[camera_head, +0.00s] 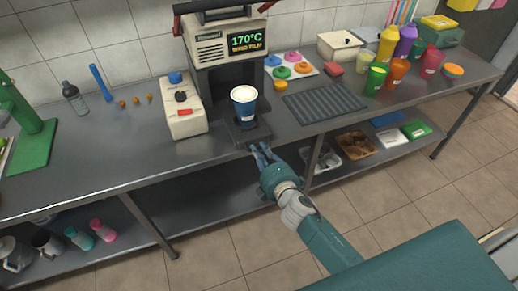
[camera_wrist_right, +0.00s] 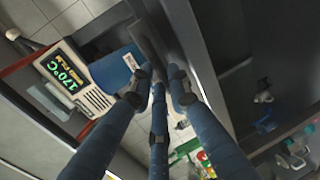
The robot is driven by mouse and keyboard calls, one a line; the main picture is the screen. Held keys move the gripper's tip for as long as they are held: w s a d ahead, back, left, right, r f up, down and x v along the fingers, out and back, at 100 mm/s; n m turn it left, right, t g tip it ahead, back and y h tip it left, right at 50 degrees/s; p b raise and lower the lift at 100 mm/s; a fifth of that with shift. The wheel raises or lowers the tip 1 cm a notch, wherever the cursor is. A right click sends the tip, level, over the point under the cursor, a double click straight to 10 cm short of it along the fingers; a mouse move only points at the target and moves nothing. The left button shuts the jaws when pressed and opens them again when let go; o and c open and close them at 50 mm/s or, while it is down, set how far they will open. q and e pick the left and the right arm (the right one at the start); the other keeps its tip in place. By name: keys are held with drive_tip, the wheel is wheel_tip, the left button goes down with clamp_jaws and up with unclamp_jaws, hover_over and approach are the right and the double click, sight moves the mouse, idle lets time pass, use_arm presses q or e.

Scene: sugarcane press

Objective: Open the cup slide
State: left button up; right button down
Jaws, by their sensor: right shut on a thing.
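The cup slide (camera_head: 256,134) is a dark plate at the foot of the sealing machine (camera_head: 222,48), and it sticks out toward the counter's front edge. A blue cup (camera_head: 243,110) with a pale top stands upright on it. My right gripper (camera_head: 261,153) is at the slide's front end, shut on its handle. In the right wrist view, the fingers (camera_wrist_right: 160,88) close around a dark bar of the slide (camera_wrist_right: 148,38), with the blue cup (camera_wrist_right: 118,68) just beyond. The fingers hide part of the handle. My left gripper is in neither view.
A white box with a red switch (camera_head: 182,107) stands left of the machine. A dark ribbed mat (camera_head: 324,100) and colored lids (camera_head: 289,66) lie to the right. Bottles and cups crowd the right end. The counter's front strip is clear at left.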

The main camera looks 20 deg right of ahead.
idle(0.3)
drive_tip(key=c, duration=1.6)
unclamp_jaws()
drive_tip(key=shift+c, duration=0.2)
drive_tip(key=v, duration=1.2)
drive_tip(key=s+d+f+m+g, duration=0.1)
drive_tip(key=s+f+m+g, duration=0.4)
drive_tip(key=f, duration=1)
drive_tip(key=s+d+f+m+g, duration=0.15)
drive_tip(key=s+f, duration=0.55)
drive_tip(key=f, duration=0.8)
drive_tip(key=s+f+m+g, duration=0.4)
drive_tip(key=s+f, duration=0.5)
drive_tip(key=s, duration=0.5)
drive_tip(key=s+f+m+g, duration=0.4)
drive_tip(key=s+f, duration=0.5)
drive_tip(key=s, duration=0.6)
drive_tip(key=shift+f+m+h, duration=0.25)
drive_tip(key=shift+m+h, duration=0.05)
drive_tip(key=shift+m, duration=0.45)
